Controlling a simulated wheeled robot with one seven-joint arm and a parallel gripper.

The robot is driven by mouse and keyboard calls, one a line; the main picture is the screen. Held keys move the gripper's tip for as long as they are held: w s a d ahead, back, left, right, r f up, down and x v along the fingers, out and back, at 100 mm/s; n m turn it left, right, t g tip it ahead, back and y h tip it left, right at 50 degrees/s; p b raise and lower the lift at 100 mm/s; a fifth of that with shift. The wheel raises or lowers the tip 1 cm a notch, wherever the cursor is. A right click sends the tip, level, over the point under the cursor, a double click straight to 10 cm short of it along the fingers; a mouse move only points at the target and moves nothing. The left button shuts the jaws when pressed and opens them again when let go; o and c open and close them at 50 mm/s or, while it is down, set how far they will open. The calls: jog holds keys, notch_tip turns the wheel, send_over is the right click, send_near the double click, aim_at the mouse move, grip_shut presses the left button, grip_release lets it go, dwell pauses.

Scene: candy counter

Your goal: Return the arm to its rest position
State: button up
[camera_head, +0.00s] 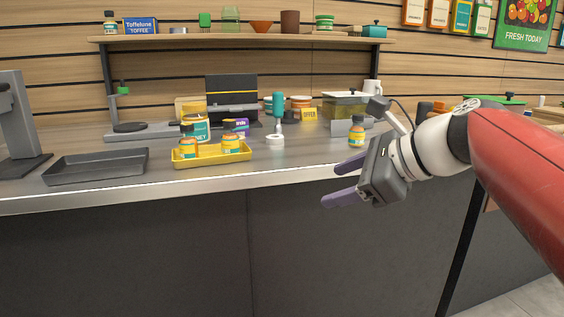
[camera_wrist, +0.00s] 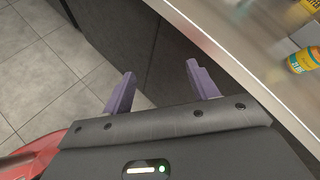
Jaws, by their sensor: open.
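My gripper (camera_head: 336,182) is open and empty. In the head view it hangs in front of the counter's front edge, right of the middle, with its fingers pointing left. In the wrist view my gripper (camera_wrist: 160,85) has its two purple fingers spread apart with nothing between them. My red and white arm reaches in from the right side of the head view. The counter (camera_head: 300,160) lies just behind the gripper, and its edge also shows in the wrist view (camera_wrist: 225,55).
A yellow tray (camera_head: 213,160) holds two small bottles. Another bottle (camera_head: 356,132) stands on the counter behind my gripper. A dark grey tray (camera_head: 96,168) lies at the left. A shelf (camera_head: 240,38) runs above. The floor (camera_wrist: 45,75) in front of the counter looks clear.

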jog(key=s+d+f+n+g+h, duration=0.1)
jog(key=s+f+n+h, duration=0.3)
jog(key=s+f+n, duration=0.4)
jog(key=s+d+f+n+h, duration=0.4)
jog(key=s+f+n, duration=0.4)
jog(key=f+n, duration=0.4)
notch_tip(320, 180, down, 3)
jog(key=shift+s+d+f+n+g+h, duration=0.1)
jog(key=shift+s+d+n+g+h, duration=0.1)
jog(key=shift+s+n+g+h, duration=0.15)
jog(key=shift+w, duration=0.1)
